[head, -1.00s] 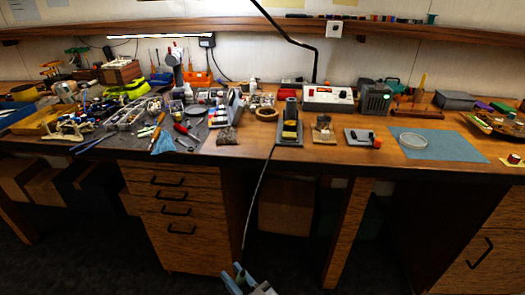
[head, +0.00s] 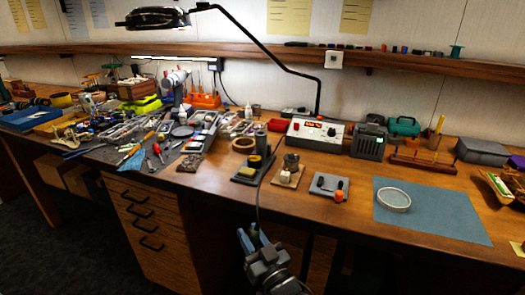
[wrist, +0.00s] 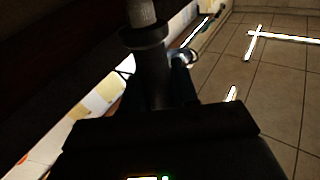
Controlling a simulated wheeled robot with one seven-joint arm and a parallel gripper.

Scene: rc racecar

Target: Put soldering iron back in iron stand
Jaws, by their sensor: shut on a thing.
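The iron stand (head: 247,177) is a dark base on the bench near its front edge, with a yellow sponge and a dark upright holder (head: 261,142). My gripper (head: 254,236) is in front of the bench, below its front edge and below the stand. It is shut on the soldering iron, which shows in the wrist view as a dark handle (wrist: 153,75) with a collar and a pale metal shaft (wrist: 141,12). The iron is hard to make out in the head view. A dark cord (head: 258,200) runs from the stand area over the bench edge towards my gripper.
A soldering station (head: 318,134) stands behind the stand. A brown ring (head: 243,145), a small pot on a wooden base (head: 288,172) and a grey plate with an orange knob (head: 328,187) are close by. A black lamp arm (head: 270,47) arches above.

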